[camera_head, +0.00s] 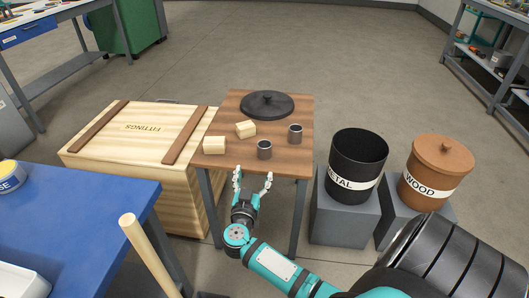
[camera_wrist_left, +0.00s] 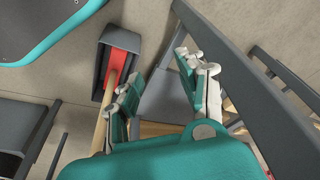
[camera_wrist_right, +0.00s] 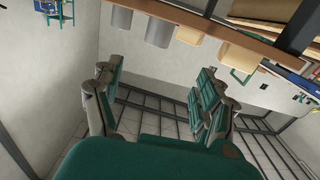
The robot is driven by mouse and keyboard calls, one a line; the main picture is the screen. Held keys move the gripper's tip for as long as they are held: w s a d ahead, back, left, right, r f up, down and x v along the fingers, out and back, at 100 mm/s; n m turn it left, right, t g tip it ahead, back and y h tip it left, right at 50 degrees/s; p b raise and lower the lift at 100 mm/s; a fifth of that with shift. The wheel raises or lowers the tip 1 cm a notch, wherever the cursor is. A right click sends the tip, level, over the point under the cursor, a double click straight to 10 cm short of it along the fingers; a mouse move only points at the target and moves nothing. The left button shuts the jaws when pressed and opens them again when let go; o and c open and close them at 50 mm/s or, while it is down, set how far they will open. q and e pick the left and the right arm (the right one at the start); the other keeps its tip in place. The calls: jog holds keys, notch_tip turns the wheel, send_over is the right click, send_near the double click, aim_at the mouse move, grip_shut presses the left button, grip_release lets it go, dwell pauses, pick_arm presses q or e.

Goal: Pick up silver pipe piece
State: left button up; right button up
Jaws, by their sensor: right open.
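Two silver-grey pipe pieces stand upright on a small wooden table (camera_head: 235,170). The nearer pipe piece (camera_head: 264,150) is close to the front edge, and the other pipe piece (camera_head: 295,134) is behind it to the right. My right gripper (camera_head: 253,178) is open and empty, just in front of the table's front edge, apart from the pipes. In the right wrist view the pipe pieces (camera_wrist_right: 160,31) (camera_wrist_right: 122,19) show beyond the open fingers (camera_wrist_right: 157,80). My left gripper (camera_wrist_left: 155,82) shows only in its wrist view, open and with nothing visible between its fingers.
Two wood blocks (camera_head: 246,129) (camera_head: 214,145) and a round black lid (camera_head: 267,104) share the table. A FITTINGS crate (camera_head: 140,125) stands left. An open black METAL bin (camera_head: 355,172) and a lidded WOOD bin (camera_head: 436,172) stand right. A blue workbench (camera_head: 75,225) is near left.

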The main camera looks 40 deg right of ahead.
aim_at(264, 150)
pick_arm(q)
jog(key=w+b+v, duration=0.1)
jog(key=b+v, duration=0.2)
jog(key=v, duration=0.8)
pick_arm(e)
jog(key=x, duration=1.1)
jog(key=shift+f, duration=0.1)
jog(key=shift+w+d+b, duration=0.1)
jog(key=shift+d+b, duration=0.2)
jog(key=shift+d, duration=0.1)
jog(key=shift+w+d+f+b, duration=0.1)
jog(key=shift+w+d+b, duration=0.15)
jog(key=shift+d+b, duration=0.25)
jog(key=shift+w+d+f+b, duration=0.15)
jog(key=shift+w+d+b, duration=0.15)
jog(key=shift+d, duration=0.4)
jog(key=shift+w+d, duration=0.45)
jog(key=shift+w+d+r, duration=0.15)
jog(key=shift+d, duration=0.05)
pick_arm(q)
jog(key=w+t, duration=0.2)
jog(key=w, duration=0.1)
jog(key=w+d+t, duration=0.1)
jog(key=shift+w+f+h, duration=0.3)
jog(key=shift+f, duration=0.1)
pick_arm(e)
jog(key=c, duration=1.4)
jog(key=shift+o, duration=0.2)
